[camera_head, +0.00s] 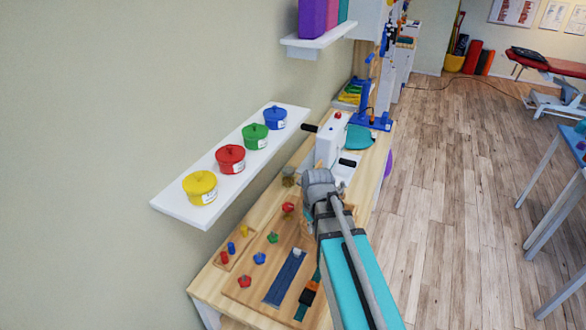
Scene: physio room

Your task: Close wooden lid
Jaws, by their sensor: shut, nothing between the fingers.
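I cannot make out a wooden lid for certain. A small piece of tan wood (349,209) shows just right of my arm on the wooden bench, mostly covered by the arm, and I cannot tell if it is a lid or a box. My arm reaches in from the lower right over the bench, with its grey joint above the bench's middle. My gripper's fingers are hidden behind the arm.
The bench (208,284) carries a wooden board (245,292) with coloured knobs and straps, a white device (329,141) and a blue stand (367,112). A white shelf (172,207) with several coloured lidded pots overhangs its left side.

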